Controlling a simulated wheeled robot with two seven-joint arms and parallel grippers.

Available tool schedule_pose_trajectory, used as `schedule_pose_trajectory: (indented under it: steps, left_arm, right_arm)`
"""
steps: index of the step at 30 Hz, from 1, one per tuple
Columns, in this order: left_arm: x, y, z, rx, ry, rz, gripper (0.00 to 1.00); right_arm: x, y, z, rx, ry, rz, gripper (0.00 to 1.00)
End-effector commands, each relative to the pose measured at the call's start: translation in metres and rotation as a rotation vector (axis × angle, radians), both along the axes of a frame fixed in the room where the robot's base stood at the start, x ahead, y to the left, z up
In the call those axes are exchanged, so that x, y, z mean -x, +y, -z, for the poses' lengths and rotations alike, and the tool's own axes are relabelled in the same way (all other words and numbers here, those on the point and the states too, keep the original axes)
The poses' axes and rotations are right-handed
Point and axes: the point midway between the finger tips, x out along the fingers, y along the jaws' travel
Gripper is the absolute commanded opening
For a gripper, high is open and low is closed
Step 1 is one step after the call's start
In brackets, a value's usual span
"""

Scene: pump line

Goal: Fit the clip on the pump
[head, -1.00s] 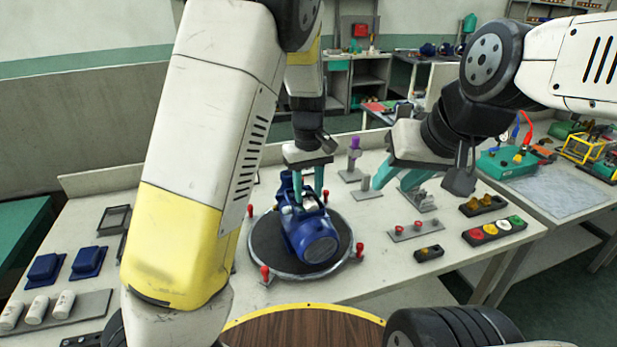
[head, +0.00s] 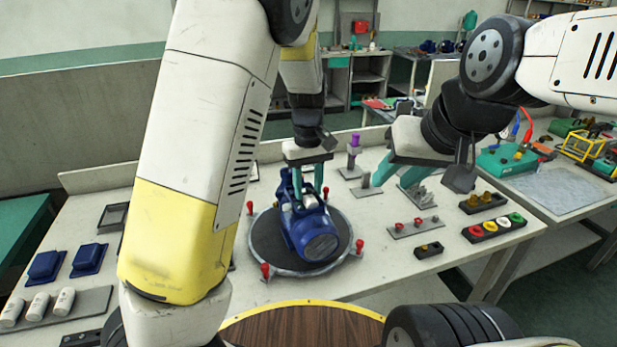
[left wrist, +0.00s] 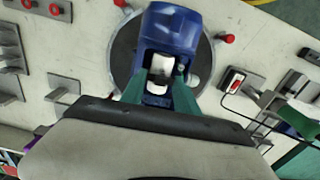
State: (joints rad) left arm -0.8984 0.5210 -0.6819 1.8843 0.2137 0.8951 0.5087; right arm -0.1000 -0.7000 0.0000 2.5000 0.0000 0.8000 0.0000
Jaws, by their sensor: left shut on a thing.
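The blue pump (head: 312,235) sits on a round dark turntable (head: 264,240) in the middle of the bench. My left gripper (head: 305,194) reaches down over the pump's far end, with its teal fingers close together. In the left wrist view the pump (left wrist: 172,30) lies ahead of my left gripper (left wrist: 166,92). A small white piece (left wrist: 157,88) shows between those fingers, apparently the clip, mostly hidden by them; I cannot tell whether it is seated. My right gripper (head: 396,177) hangs to the right of the turntable, teal fingers apart, with nothing seen between them.
Red-topped posts (head: 360,245) stand around the turntable. To the right are a red-knobbed plate (head: 412,226), a strip of coloured buttons (head: 494,229) and small metal stands. Blue parts (head: 88,258) and white cylinders (head: 38,305) lie at left. Bare bench (head: 365,285) shows in front.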

Motion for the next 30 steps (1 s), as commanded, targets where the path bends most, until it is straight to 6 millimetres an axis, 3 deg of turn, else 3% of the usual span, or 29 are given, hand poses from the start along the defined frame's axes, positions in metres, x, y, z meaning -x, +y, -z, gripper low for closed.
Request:
schedule_pose_trajectory:
  steps: [22, 23, 24, 27, 30]
  left_arm:
    - [0.0001, -0.0007, 0.0058, 0.0, 0.0, 0.002, 0.0]
    - [0.0001, -0.0007, 0.0059, 0.0, 0.0, 0.002, 0.39]
    - [0.0001, -0.0007, 0.0058, 0.0, 0.0, 0.002, 0.47]
    - [0.0001, -0.0006, 0.0058, 0.0, 0.0, 0.002, 0.62]
    - [0.0001, -0.0006, 0.0057, -0.001, 0.0, 0.002, 0.62]
  right_arm:
    - [0.0, 0.0, 0.0, 0.0, 0.0, 0.0, 0.36]
    - [0.0, 0.0, 0.0, 0.0, 0.0, 0.0, 0.36]
    - [0.0, 0.0, 0.0, 0.0, 0.0, 0.0, 0.36]
    - [0.0, 0.0, 0.0, 0.0, 0.0, 0.0, 0.36]
    - [0.0, 0.0, 0.0, 0.0, 0.0, 0.0, 0.36]
